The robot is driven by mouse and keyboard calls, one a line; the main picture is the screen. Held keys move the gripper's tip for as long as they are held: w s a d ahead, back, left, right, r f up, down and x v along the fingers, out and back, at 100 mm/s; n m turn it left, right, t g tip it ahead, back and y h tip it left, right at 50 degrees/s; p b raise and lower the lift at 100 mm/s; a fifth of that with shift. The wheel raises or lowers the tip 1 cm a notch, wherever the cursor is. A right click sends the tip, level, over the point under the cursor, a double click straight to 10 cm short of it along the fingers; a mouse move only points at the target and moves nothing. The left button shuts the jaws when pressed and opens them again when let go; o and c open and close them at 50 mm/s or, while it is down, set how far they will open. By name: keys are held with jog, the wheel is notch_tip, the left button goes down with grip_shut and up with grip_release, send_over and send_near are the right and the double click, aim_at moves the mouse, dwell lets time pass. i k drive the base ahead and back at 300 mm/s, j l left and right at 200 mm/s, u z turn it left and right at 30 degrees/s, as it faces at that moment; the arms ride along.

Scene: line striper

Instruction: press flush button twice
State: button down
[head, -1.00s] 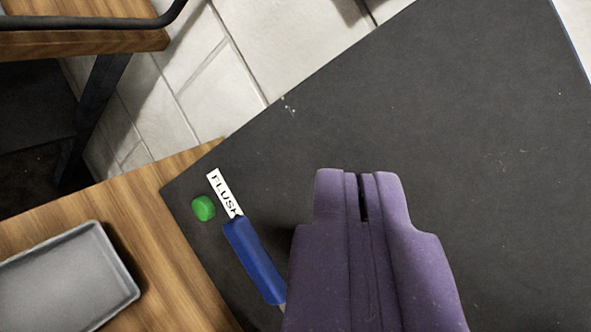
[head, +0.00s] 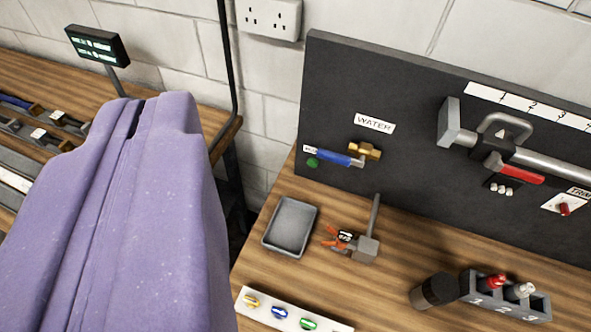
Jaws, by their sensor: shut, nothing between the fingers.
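The green flush button (head: 312,162) is small and sits low on the left part of the dark upright panel (head: 400,75). The small white label (head: 310,149) just above it is too small to read here. A blue handle (head: 333,157) lies just right of the button, beside a brass fitting (head: 365,151) under the WATER label (head: 375,123). My purple gripper (head: 140,112) is shut and empty. It shows large at the left of the view, well apart from the button and left of the panel in the picture.
A grey tray (head: 290,228) and a hammer (head: 366,246) with orange-handled pliers lie on the bench. Another bench with a display (head: 97,46) is at left.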

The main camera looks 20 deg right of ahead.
aim_at(312, 161)
jog(key=j+z, duration=0.1)
jog(key=z, duration=0.3)
jog(key=j+z, duration=0.1)
jog(key=z, duration=0.3)
jog(key=j+z, duration=0.1)
jog(key=z, duration=0.3)
jog(key=j+z, duration=0.15)
jog(key=z, duration=0.25)
jog(key=i+j, duration=0.3)
jog(key=j, duration=0.2)
